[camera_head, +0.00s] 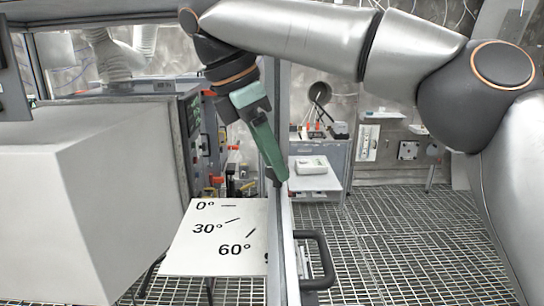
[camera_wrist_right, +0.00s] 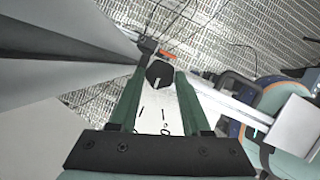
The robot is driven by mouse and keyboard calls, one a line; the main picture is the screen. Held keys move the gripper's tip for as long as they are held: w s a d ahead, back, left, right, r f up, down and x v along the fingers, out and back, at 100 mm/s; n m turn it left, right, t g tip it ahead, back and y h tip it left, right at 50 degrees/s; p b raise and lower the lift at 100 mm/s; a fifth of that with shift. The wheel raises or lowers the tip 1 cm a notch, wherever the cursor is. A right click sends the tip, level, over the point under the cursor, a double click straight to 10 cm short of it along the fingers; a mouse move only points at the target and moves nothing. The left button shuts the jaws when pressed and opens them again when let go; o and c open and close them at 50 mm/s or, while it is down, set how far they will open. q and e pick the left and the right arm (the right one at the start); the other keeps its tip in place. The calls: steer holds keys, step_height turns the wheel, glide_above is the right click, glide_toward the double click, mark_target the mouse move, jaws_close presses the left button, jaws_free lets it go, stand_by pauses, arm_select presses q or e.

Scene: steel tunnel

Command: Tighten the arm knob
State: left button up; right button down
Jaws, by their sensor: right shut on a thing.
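The arm knob (camera_wrist_right: 160,74) is a dark, roughly round knob with a pale line on it, seen in the right wrist view. My right gripper (camera_wrist_right: 159,83) has its two green fingers on either side of the knob, shut on it. In the head view my right gripper (camera_head: 278,180) points down beside a metal post, and the knob is mostly hidden there. A white angle plate (camera_head: 190,255) marked 0°, 30° and 60° lies below and left of the gripper. My left gripper is not in view.
A large pale box (camera_head: 85,200) fills the left side. A dark handle (camera_head: 322,262) sticks out right of the metal post. Behind stands a small table with a white tray (camera_head: 312,166) on it. The grated floor (camera_head: 400,240) at right is clear.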

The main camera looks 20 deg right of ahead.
stand_by(0.5)
steer(key=shift+c, duration=1.8)
jaws_free()
